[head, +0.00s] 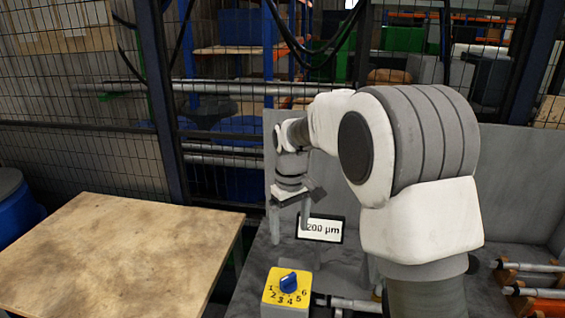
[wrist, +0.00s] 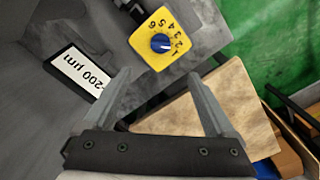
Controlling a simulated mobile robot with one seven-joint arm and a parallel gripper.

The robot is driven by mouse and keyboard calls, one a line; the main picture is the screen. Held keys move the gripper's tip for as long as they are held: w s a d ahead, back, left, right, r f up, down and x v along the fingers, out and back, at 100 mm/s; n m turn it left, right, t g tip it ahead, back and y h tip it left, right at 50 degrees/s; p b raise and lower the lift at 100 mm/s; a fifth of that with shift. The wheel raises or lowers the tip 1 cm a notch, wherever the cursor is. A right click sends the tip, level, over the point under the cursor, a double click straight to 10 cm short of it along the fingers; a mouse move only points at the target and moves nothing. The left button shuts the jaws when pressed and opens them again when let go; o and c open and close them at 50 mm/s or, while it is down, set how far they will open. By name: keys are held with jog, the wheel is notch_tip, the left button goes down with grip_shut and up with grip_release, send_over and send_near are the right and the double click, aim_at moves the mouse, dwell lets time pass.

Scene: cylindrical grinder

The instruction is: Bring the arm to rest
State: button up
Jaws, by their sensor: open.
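My gripper (head: 290,215) hangs at the end of my bent arm in the head view, above the grey machine surface and just left of the white "200 µm" display (head: 321,228). In the wrist view my gripper (wrist: 163,95) has its two fingers wide apart with nothing between them. A yellow box with a blue rotary knob (head: 289,282) stands in front of and below the gripper. The yellow box also shows beyond the fingertips in the wrist view (wrist: 170,26). My arm covers part of the machine behind it.
A bare wooden table (head: 120,250) stands at the left. Grey cylindrical parts lie on orange holders (head: 530,268) at the lower right. A wire mesh fence (head: 85,100) stands behind. A blue barrel (head: 15,205) is at the far left.

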jog(key=s+d+r+m+t, duration=0.2)
jog(key=s+d+r, duration=0.2)
jog(key=s+r, duration=0.3)
jog(key=s+d+r+m+t, duration=0.1)
jog(key=s+d+m, duration=0.1)
jog(key=s, duration=0.8)
jog(key=s+d+r+m+t, duration=0.2)
jog(key=s+d, duration=0.3)
jog(key=s, duration=0.5)
jog(key=shift+s+d+r+m+t, duration=0.15)
jog(key=shift+s+d+m+t, duration=0.05)
jog(key=shift+s+m+t, duration=0.1)
